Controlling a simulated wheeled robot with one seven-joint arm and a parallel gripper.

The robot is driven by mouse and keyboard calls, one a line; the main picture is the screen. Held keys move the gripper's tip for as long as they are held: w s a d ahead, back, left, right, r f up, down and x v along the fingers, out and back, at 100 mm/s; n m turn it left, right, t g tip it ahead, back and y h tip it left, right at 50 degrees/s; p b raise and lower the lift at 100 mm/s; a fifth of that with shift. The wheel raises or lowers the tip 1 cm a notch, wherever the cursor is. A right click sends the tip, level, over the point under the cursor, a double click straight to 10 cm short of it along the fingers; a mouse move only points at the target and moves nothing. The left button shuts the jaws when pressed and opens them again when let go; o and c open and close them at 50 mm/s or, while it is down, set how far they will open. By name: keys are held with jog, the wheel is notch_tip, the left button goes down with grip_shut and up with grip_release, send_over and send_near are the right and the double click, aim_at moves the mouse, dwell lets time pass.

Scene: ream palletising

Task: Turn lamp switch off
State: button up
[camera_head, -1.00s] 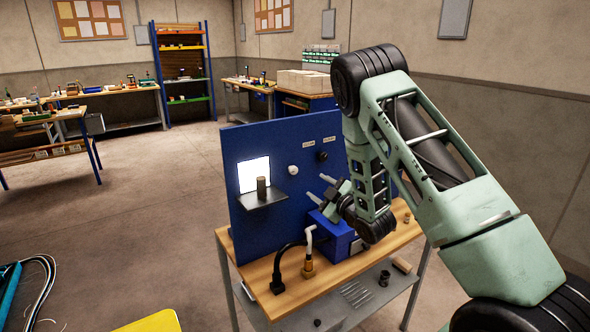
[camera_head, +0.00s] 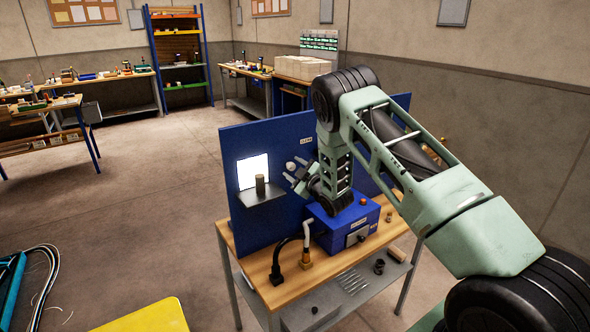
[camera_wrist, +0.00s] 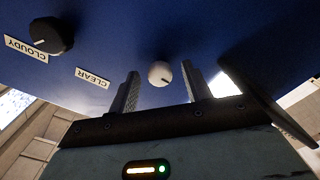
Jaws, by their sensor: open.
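A blue upright panel (camera_head: 262,142) carries a bright white lit square (camera_head: 252,172), which also glows in the wrist view (camera_wrist: 223,85). A small white round knob (camera_head: 290,166) with a dark pointer mark is on the panel, right of the lit square. In the wrist view the white knob (camera_wrist: 159,73) appears between my fingertips, with a gap on each side. My gripper (camera_head: 294,170) is open and close to the panel; its fingers also show in the wrist view (camera_wrist: 163,80). I cannot see a label naming the lamp switch.
A black knob (camera_wrist: 52,36) sits by "CLOUDY" and "CLEAR" labels; my arm hides it in the head view. A small shelf (camera_head: 262,196) holds a cylinder (camera_head: 260,185) left of my gripper. A blue box (camera_head: 345,222) stands on the wooden bench (camera_head: 262,268) below.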

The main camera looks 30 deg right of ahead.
jog(key=c, duration=1)
jog(key=shift+f+b, duration=0.15)
jog(key=shift+b, duration=0.3)
jog(key=shift+f+m+b, duration=0.1)
jog(key=shift+m+b, duration=0.6)
jog(key=shift+b, duration=0.1)
jog(key=m+b, duration=0.2)
jog(key=b, duration=0.1)
jog(key=shift+f+m, duration=0.1)
jog(key=shift+m, duration=0.2)
jog(key=m+b, duration=0.5)
jog(key=b, duration=0.1)
jog(key=m+b, duration=0.3)
jog(key=m, duration=0.1)
jog(key=shift+m, duration=0.4)
jog(key=m+b, duration=0.2)
jog(key=m, duration=0.2)
jog(key=shift+r, duration=0.2)
